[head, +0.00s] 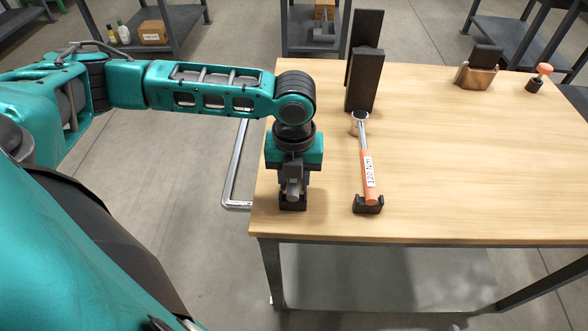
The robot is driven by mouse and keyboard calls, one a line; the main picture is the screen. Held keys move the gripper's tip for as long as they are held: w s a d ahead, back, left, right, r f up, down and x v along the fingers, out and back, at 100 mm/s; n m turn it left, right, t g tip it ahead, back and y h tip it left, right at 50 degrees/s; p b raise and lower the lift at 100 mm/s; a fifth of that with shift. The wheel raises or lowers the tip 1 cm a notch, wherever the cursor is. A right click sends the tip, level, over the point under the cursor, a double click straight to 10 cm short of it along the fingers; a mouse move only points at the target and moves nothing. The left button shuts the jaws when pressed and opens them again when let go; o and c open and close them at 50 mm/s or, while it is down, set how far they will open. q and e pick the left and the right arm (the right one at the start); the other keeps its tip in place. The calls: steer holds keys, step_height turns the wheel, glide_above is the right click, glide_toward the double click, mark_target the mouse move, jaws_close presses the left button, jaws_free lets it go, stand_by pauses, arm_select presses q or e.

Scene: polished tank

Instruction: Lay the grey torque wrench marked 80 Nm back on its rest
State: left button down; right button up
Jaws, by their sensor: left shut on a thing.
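My left gripper (293,190) points straight down near the table's left front corner. It is shut on a grey piece (293,187), which looks like the end of the grey wrench's handle. The gripper and my arm hide most of it, and no 80 Nm mark shows. A small black rest (292,204) is directly below the grey piece; I cannot tell whether they touch. To the right, an orange-handled wrench marked 120 Nm (368,172) lies with its handle on another black rest (368,206). My right gripper is not in view.
Dark upright blocks (365,82) stand behind the orange wrench's head. A copper-coloured, shiny container (476,76) and an orange-topped item (543,69) in a dark holder stand at the back right. The wooden table (470,160) is clear in its middle and front right.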

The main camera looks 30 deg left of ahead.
arm_select(q)
steer(key=c, duration=0.7)
jaws_free()
steer(key=shift+c, duration=0.2)
steer(key=shift+s+f, duration=0.1)
steer(key=shift+r+p, duration=0.3)
steer(key=shift+r, duration=0.05)
step_height(320, 180, up, 5)
steer(key=p, duration=0.6)
steer(key=shift+r, duration=1.25)
